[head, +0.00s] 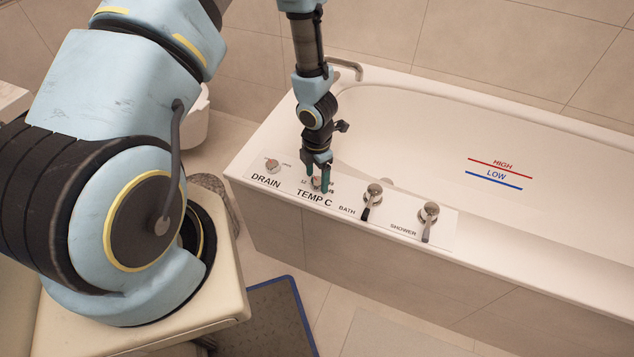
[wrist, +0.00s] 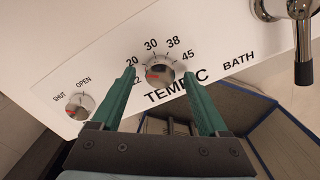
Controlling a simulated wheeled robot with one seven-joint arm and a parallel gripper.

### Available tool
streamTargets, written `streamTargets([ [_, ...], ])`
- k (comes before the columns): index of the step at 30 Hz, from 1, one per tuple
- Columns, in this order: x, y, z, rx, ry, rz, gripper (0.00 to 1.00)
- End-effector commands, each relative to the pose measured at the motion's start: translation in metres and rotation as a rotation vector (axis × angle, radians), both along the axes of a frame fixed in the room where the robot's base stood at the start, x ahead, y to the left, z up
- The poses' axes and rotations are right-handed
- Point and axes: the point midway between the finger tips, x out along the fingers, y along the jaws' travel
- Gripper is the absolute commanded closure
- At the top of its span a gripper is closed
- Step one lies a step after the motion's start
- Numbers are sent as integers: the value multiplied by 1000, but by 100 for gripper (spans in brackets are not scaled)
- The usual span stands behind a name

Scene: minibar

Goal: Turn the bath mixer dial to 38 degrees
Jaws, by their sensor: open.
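The TEMP C mixer dial (wrist: 160,71) is a round silver knob on the white control panel (head: 338,204) on the bath rim. Its red mark is on its left side, toward the low end of the scale. The 38 (wrist: 173,40) is printed above it, slightly right. My gripper (wrist: 159,75) is open, its two green fingers on either side of the dial. I cannot tell whether they touch it. In the head view my gripper (head: 318,181) is over the dial and hides most of it. The left finger partly covers the lowest number in the wrist view.
The drain knob (head: 272,165) is left of the dial. The bath lever (head: 373,195) and shower lever (head: 428,216) stand to the right. The bathtub (head: 420,130) lies behind, with red HIGH and blue LOW lines. A blue-edged mat (head: 278,318) is on the floor.

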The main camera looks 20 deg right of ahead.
Motion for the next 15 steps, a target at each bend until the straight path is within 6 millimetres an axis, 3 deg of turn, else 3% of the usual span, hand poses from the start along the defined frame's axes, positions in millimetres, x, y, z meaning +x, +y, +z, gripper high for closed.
streamTargets([
  [11, 0, -1, -6, -2, 0, 0, 23],
  [15, 0, -1, -6, -2, 0, 0, 36],
])
